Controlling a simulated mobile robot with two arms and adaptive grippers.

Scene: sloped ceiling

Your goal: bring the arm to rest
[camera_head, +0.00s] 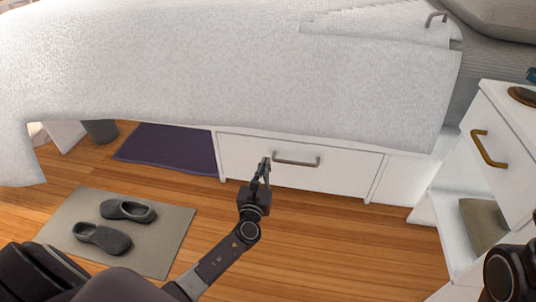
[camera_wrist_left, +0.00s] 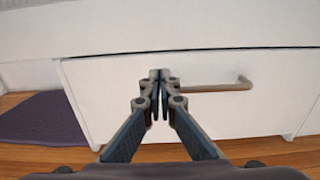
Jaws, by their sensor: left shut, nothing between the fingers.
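My left gripper (camera_head: 264,163) is shut and empty. It is in front of the white drawer (camera_head: 345,178) under the bed, just left of the drawer's handle (camera_head: 297,161). In the left wrist view my left gripper (camera_wrist_left: 159,75) has its fingertips together, with the drawer front (camera_wrist_left: 105,90) behind them. The handle (camera_wrist_left: 225,86) runs to the right from behind the fingertips there. I cannot tell whether the fingers touch the drawer. The drawer looks closed. A dark part of my right arm shows at the lower right of the head view, but its fingers are out of view.
The bed with a white cover (camera_head: 230,65) overhangs the drawer. A white nightstand (camera_head: 507,140) stands at right. A mat (camera_head: 160,240) with grey slippers (camera_head: 128,210) lies at lower left, and a purple rug (camera_head: 170,147) lies left of the drawer. Wooden floor (camera_head: 350,250) is clear at centre right.

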